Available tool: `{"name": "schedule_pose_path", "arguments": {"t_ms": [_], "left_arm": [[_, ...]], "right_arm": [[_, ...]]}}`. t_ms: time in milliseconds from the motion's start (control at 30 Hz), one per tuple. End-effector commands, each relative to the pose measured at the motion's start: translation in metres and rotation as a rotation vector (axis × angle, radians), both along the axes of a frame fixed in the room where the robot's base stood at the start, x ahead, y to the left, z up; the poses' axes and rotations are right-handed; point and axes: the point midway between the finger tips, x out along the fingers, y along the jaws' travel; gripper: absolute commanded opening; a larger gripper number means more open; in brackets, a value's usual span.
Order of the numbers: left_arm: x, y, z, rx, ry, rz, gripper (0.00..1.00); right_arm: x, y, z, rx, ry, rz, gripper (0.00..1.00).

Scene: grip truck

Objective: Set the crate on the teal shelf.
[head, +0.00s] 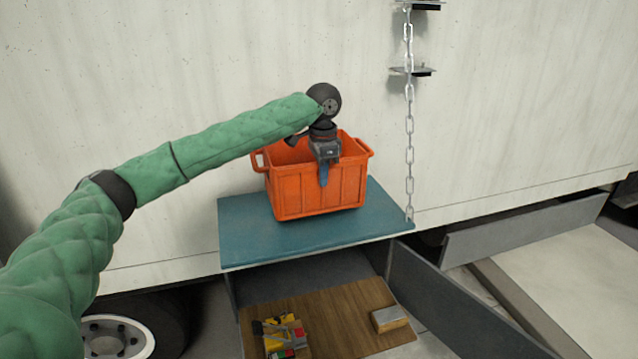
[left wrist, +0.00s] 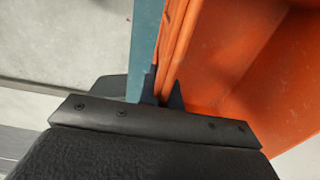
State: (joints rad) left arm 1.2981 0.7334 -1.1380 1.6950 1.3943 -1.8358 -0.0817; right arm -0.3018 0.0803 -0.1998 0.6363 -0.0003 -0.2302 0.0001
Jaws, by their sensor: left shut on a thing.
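The orange crate (head: 318,190) is on or just above the teal shelf (head: 250,243) in the head view; I cannot tell whether its base touches. It looks upright and sits within the shelf's edges. My left gripper (head: 323,175) points down and is shut on the crate's front wall near the middle. In the left wrist view the two dark fingers (left wrist: 168,92) pinch the orange wall (left wrist: 178,40), with the crate's inside to the right and a strip of the teal shelf (left wrist: 143,50) to the left. My right gripper is not in view.
A hanging chain (head: 409,120) reaches down to the shelf's right corner. The pale truck wall (head: 180,70) stands behind. Below the shelf, an open compartment with a wooden floor (head: 345,305) holds tools (head: 280,335) and a small block (head: 389,319). An open door panel (head: 460,300) juts forward right.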

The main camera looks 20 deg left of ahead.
Motion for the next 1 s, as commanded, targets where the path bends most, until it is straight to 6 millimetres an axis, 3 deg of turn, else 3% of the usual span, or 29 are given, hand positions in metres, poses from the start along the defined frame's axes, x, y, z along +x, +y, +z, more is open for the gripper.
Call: {"name": "schedule_pose_path", "arguments": {"t_ms": [333,567,967,1000], "left_arm": [[-0.002,0.009,-0.012,0.0,0.0,0.0,0.0],[-0.002,0.009,-0.037,0.001,0.001,0.0,0.0],[-0.002,0.008,-0.046,0.0,-0.001,0.0,0.0],[-0.002,0.008,-0.047,0.0,0.0,0.0,0.09]], "right_arm": [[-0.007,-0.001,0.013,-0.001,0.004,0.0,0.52],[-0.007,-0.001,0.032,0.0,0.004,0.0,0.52],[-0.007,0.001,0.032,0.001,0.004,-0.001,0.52],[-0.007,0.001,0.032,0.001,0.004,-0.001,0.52]]}}
